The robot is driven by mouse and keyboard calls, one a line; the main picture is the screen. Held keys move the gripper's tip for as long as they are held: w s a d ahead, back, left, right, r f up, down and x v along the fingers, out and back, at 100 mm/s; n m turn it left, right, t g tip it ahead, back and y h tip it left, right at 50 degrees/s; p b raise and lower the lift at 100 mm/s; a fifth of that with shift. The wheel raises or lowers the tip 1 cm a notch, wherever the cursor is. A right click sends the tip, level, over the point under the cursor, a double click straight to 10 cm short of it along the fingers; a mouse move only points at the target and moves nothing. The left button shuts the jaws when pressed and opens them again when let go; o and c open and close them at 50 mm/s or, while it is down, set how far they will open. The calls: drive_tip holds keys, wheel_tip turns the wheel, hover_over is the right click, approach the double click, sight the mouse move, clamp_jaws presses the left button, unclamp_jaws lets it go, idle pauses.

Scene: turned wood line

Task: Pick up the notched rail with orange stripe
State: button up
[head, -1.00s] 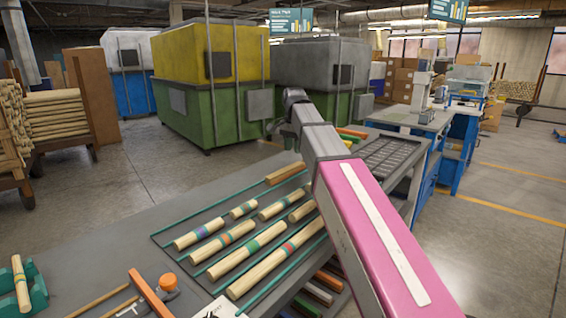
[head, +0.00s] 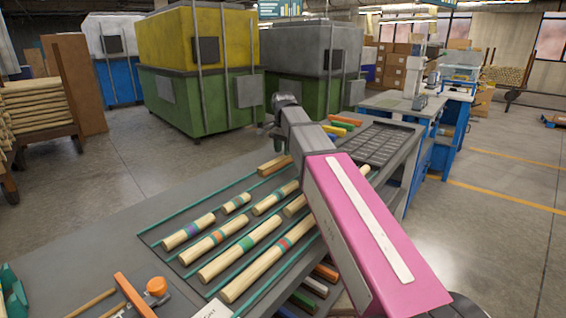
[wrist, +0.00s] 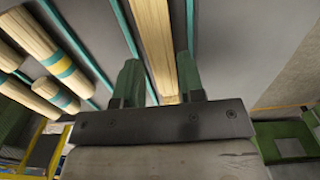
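In the wrist view, my gripper (wrist: 158,62) is open. Its two green fingers are either side of a pale, flat-sided wooden rail (wrist: 153,35) whose near end lies between them. No orange stripe shows on the visible part of it, and I cannot tell whether the fingers touch it. In the head view, a short squared wooden piece with an orange-brown end (head: 275,165) lies at the far end of the rack; I cannot tell whether it is the same rail. My arm covers part of the rack, and the fingers cannot be made out in the head view.
Several striped round dowels (head: 240,248) lie between teal dividers on the grey bench. An orange bar (head: 137,296) and thin sticks lie at its front. A dark slotted tray (head: 377,143) is beyond my arm.

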sight(283, 157)
wheel_tip(283, 157, down, 4)
drive_tip(key=shift+f, duration=0.1)
drive_tip(key=c, duration=0.6)
